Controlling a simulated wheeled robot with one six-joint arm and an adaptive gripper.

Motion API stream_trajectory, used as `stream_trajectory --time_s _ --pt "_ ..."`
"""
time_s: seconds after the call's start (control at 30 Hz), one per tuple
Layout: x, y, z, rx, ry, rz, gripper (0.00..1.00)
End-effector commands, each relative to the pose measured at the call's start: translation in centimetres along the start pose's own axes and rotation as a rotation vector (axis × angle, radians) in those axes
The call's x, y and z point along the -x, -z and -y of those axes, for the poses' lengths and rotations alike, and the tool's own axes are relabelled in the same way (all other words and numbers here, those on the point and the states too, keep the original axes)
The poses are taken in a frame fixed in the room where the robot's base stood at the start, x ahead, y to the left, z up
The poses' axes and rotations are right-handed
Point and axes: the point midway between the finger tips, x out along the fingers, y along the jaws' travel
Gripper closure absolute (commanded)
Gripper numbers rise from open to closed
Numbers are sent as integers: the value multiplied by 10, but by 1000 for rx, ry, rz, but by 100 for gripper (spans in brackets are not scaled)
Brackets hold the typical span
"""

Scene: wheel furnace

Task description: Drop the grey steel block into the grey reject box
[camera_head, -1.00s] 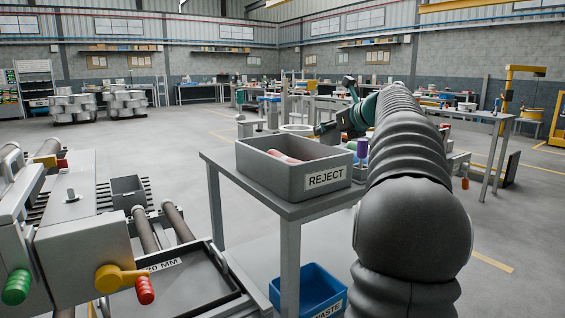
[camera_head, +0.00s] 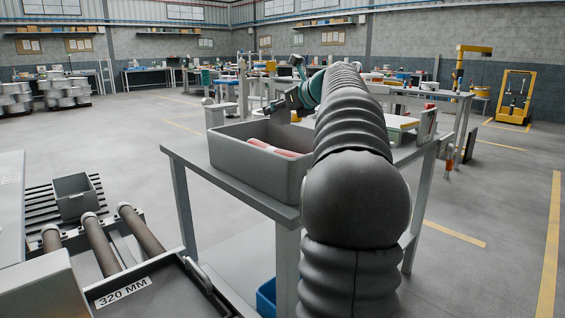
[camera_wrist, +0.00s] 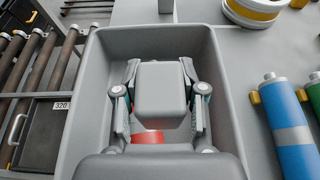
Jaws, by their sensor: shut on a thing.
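The grey reject box (camera_head: 225,152) stands on a grey table, with an open top and a red-pink piece (camera_head: 272,147) lying inside. In the wrist view the box walls (camera_wrist: 225,110) surround my gripper (camera_wrist: 160,108). The gripper is shut on the grey steel block (camera_wrist: 160,80), one finger on each side of it. Below the block a red piece (camera_wrist: 148,137) shows. How high the block is above the box floor cannot be told. In the head view my gripper (camera_head: 278,107) is over the far side of the box, and the block is not clear there.
Rollers (camera_head: 92,240) and a small grey bin (camera_head: 75,196) lie to the left. A blue bin (camera_head: 266,296) sits under the table. In the wrist view a blue cylinder (camera_wrist: 285,120) and a ring (camera_wrist: 252,12) lie right of the box. Floor is open at right.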

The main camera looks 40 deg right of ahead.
Motion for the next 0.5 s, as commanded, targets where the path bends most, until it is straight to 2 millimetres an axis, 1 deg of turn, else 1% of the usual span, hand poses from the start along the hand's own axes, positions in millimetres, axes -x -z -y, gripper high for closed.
stream_trajectory --time_s 0.03,0.2,0.33,0.5 --pt "-4 10 0 1 1 1 100" --pt "-10 27 1 0 2 0 100" --pt "-14 37 2 0 3 0 100" --pt "-16 42 2 -1 4 0 100"
